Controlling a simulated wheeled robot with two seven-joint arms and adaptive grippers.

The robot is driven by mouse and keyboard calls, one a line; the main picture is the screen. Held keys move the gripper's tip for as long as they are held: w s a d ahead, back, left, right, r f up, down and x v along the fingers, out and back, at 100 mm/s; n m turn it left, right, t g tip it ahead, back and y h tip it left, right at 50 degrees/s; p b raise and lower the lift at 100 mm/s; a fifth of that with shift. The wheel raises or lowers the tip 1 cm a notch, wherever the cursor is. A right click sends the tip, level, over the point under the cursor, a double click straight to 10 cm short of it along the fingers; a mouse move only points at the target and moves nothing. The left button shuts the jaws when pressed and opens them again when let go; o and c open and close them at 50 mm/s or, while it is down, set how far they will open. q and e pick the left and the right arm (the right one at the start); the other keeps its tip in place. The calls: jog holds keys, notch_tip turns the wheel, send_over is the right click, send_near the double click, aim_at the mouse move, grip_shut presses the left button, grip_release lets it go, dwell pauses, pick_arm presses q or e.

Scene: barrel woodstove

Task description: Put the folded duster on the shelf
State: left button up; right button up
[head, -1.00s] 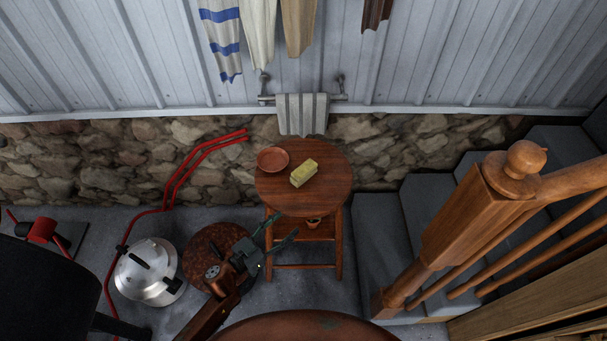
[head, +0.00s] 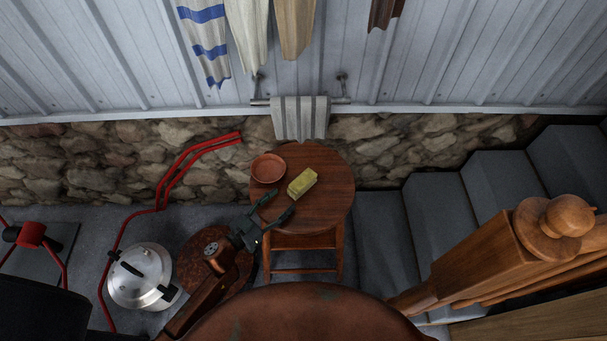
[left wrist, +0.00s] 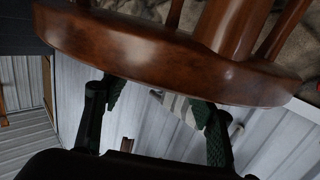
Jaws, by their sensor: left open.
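The folded duster (head: 302,182) looks like a small yellow-green block and lies on the round wooden table top (head: 325,205), right of a shallow clay dish. A strip of wood, likely the table's lower shelf (head: 303,242), shows below the top; most of it is hidden. My left gripper (head: 279,205) is open and empty, at the table's front left edge, short of the duster. In the left wrist view, the open fingers (left wrist: 158,103) are close to the table's rim (left wrist: 165,55); the duster does not show there. My right gripper is not in view.
The clay dish (head: 268,168) sits left of the duster. A silver lidded pot (head: 140,277) and red pipes (head: 165,180) stand left. A wooden stair post (head: 490,250) rises at right. A striped towel (head: 300,118) hangs behind the table.

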aim_at(297, 187)
pick_arm(q)
jog(key=shift+w+d, duration=0.2)
jog(key=shift+w, duration=0.15)
jog(key=x, duration=0.2)
jog(key=b+x, duration=0.1)
jog(key=x, duration=0.3)
jog(key=shift+d+r, duration=0.35)
jog(key=shift+d, duration=0.1)
jog(key=shift+w+d, duration=0.2)
jog(key=shift+d, duration=0.05)
jog(key=c, duration=1.2)
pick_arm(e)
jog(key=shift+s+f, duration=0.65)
pick_arm(q)
jog(key=shift+c, duration=0.2)
jog(key=shift+r, duration=0.15)
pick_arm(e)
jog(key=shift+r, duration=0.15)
